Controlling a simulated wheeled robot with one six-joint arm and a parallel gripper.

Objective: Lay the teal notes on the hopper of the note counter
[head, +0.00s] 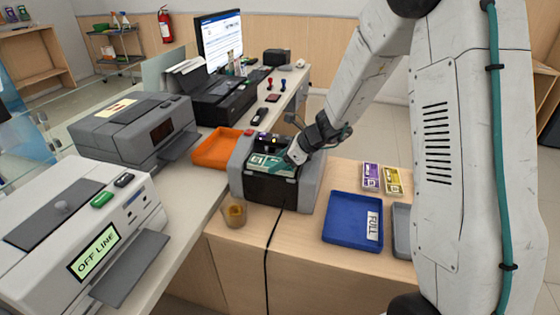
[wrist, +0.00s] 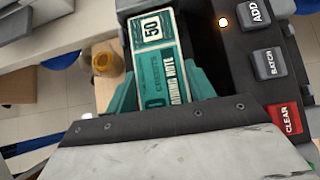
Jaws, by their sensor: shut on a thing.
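The teal notes (head: 258,160) are at the top of the note counter (head: 307,190), which is grey with a black front. In the wrist view the notes (wrist: 156,70) show a white panel with "50" and lie between the teal fingers of my gripper (wrist: 162,95). My gripper (head: 280,163) is shut on the notes, over the counter's hopper area. The near end of the notes is hidden behind the gripper body. I cannot tell whether the notes touch the hopper. The counter's ADD, BATCH and red CLEAR buttons (wrist: 285,118) are right of the gripper.
An orange tray (head: 215,150) is left of the counter, and a cup (head: 235,215) stands front left. A blue tray marked FULL (head: 345,234) is at right, with purple notes (head: 371,177) and yellow notes (head: 392,181) behind it. A black cable (head: 267,245) hangs in front.

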